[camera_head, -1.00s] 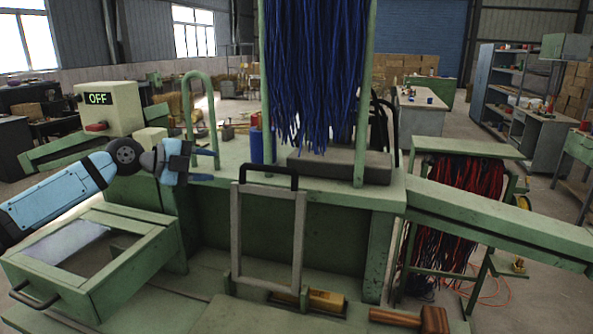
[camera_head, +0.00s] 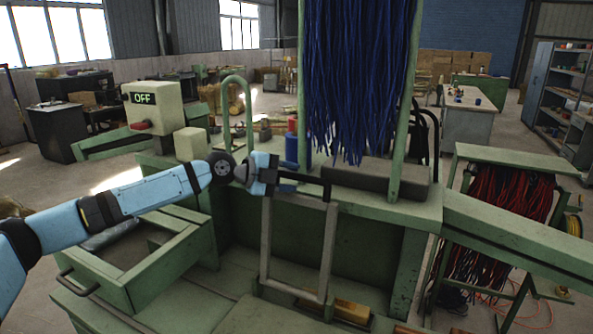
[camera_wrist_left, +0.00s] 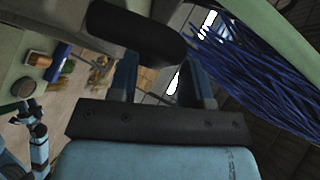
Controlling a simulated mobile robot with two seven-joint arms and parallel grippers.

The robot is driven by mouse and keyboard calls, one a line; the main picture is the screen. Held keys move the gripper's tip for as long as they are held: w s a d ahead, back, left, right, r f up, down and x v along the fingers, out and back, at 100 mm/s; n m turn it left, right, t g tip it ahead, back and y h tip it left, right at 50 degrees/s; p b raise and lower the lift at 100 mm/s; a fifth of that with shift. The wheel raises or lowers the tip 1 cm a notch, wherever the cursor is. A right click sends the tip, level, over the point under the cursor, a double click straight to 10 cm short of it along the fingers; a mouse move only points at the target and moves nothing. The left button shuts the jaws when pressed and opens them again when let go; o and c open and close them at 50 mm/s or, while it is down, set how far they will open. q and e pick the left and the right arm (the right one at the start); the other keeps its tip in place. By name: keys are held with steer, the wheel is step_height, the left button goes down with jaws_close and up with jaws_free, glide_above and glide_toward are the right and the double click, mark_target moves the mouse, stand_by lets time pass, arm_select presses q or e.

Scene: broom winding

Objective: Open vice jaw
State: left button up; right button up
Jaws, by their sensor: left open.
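A grey upright metal frame (camera_head: 265,240) with a black bar handle (camera_head: 318,179) across its top stands at the front of the green bench; I take it for the vice jaw. My left gripper (camera_head: 293,182) is at the handle, its blue fingers open and level with the frame's top. In the left wrist view a dark rounded bar (camera_wrist_left: 135,32), likely the handle, lies across the fingertips of the gripper (camera_wrist_left: 163,78). I cannot tell whether the fingers touch it. My right gripper is not in view.
Long blue bristles (camera_head: 360,80) hang between green posts above the bench (camera_head: 430,208). A box reading OFF (camera_head: 152,108) stands at the back left. An open green drawer (camera_head: 150,272) lies below my left arm. A rack of red bristles (camera_head: 505,200) stands at the right.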

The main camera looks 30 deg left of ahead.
arm_select(q)
steer(key=shift+x, duration=1)
jaws_close()
steer(key=shift+s+f, duration=0.1)
steer(key=shift+f, duration=0.1)
steer(key=s+b, duration=0.2)
steer(key=b, duration=0.1)
steer(key=shift+s+r+m, duration=0.3)
steer(key=shift+s, duration=0.05)
